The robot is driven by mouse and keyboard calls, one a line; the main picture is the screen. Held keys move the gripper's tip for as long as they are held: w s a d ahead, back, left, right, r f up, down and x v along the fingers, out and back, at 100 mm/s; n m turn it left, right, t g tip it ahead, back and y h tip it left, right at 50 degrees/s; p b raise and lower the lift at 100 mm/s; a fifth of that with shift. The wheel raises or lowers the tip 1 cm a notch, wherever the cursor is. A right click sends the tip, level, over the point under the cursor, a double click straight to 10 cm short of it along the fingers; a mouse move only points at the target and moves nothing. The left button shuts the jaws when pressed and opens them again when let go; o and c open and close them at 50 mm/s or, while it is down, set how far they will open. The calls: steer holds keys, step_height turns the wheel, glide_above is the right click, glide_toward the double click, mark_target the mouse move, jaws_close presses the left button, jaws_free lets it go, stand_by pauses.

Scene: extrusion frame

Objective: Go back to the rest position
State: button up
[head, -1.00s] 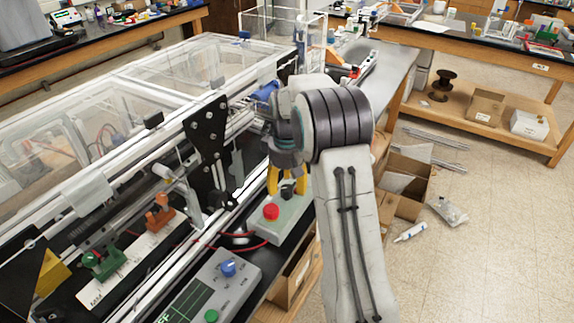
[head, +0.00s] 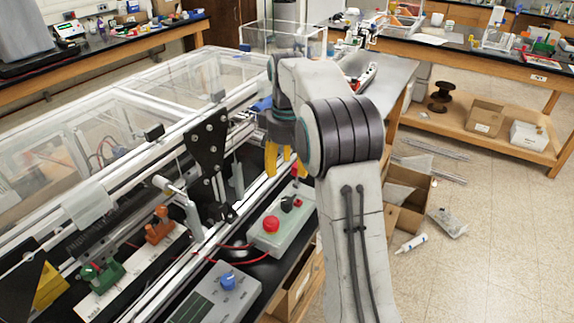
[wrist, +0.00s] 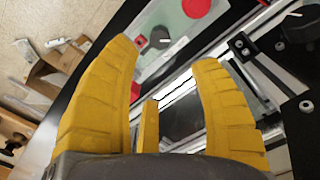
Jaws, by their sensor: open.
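My gripper (head: 278,160) has yellow fingers and hangs above the bench beside the extrusion frame, just behind the control box (head: 280,232) with the red button (head: 271,223) and a black knob (head: 291,203). In the wrist view my gripper (wrist: 165,85) is open, with its fingers spread and nothing between them. The red button (wrist: 196,7) and black knob (wrist: 159,38) lie beyond the fingertips, apart from them. My arm hides part of the bench in the head view.
The extrusion frame (head: 160,135) with clear panels fills the left. A second box with a blue knob (head: 227,280) stands in front. Open cardboard boxes (head: 408,195) stand at the right of the bench. The tiled floor at right is mostly clear.

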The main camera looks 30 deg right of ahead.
stand_by(0.4)
steer(key=m, duration=0.2)
glide_above(288, 203)
steer(key=w, duration=0.2)
steer(key=shift+t, duration=0.3)
steer(key=f, duration=0.4)
steer(key=shift+s+d+f, duration=0.1)
steer(key=shift+s+d, duration=0.05)
steer(key=shift+d, duration=0.05)
steer(key=shift+s+a+f, duration=0.2)
steer(key=shift+s+f, duration=0.7)
steer(key=shift+f, duration=0.2)
steer(key=shift+m+g, duration=0.5)
steer(key=s, duration=0.1)
steer(key=s+a+f, duration=0.1)
steer(key=s, duration=0.3)
steer(key=shift+s+a+f, duration=0.1)
steer(key=shift+a+f, duration=0.05)
steer(key=shift+a, duration=0.05)
steer(key=s+a+r+t, duration=0.1)
steer(key=s+a+r, duration=0.1)
steer(key=s, duration=0.5)
steer(key=s+a+r+n+t, duration=0.1)
steer(key=s+a+r+t, duration=0.1)
steer(key=s, duration=0.4)
steer(key=s+a+r+n+t, duration=0.1)
steer(key=s+a+r, duration=0.2)
steer(key=s, duration=0.4)
steer(key=shift+s+a+r, duration=0.35)
steer(key=shift+a, duration=0.45)
